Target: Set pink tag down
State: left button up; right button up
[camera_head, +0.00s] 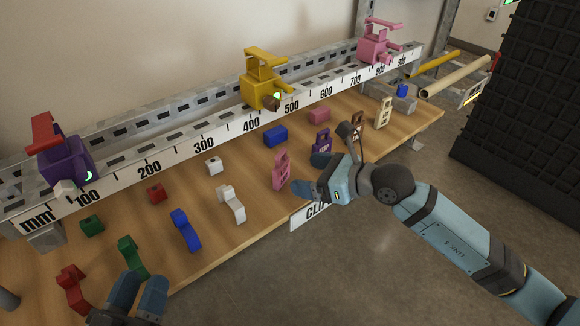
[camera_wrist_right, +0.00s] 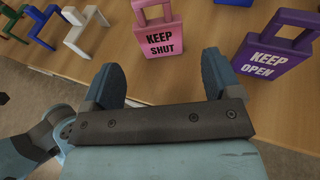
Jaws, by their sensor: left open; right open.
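The pink tag (camera_head: 281,172) stands on the wooden table near its front edge. In the right wrist view the pink tag (camera_wrist_right: 161,38) reads "KEEP SHUT" and stands just beyond my fingertips. My right gripper (camera_head: 312,174) is open and empty, with its fingers apart just to the right of the tag in the head view. In the right wrist view my right gripper (camera_wrist_right: 160,82) has clear space between its fingers. My left gripper (camera_head: 139,288) is open and empty at the table's front edge, lower left.
A purple "KEEP OPEN" tag (camera_wrist_right: 276,48) stands close to the right finger. Brown (camera_head: 357,121) and cream (camera_head: 383,111) tags stand further right. A ruled rail (camera_head: 222,134) with colored clamps runs along the back.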

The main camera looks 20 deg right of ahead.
jog(key=s+a+r+m+t+y, duration=0.2)
jog(key=s+a+r+m+y, duration=0.1)
jog(key=s+m, duration=0.55)
jog(key=s+a+r+m+t+y, duration=0.3)
jog(key=s+r+m, duration=0.15)
jog(key=m, duration=0.65)
notch_tip(320, 180, down, 5)
jog(key=s+a+m+t+h, duration=0.2)
jog(key=m+h, duration=0.4)
jog(key=m, duration=1.6)
jog(key=shift+s+a+r+h, duration=0.2)
jog(key=shift+s+a+h, duration=0.1)
jog(key=shift+s, duration=0.15)
jog(key=shift+p, duration=0.3)
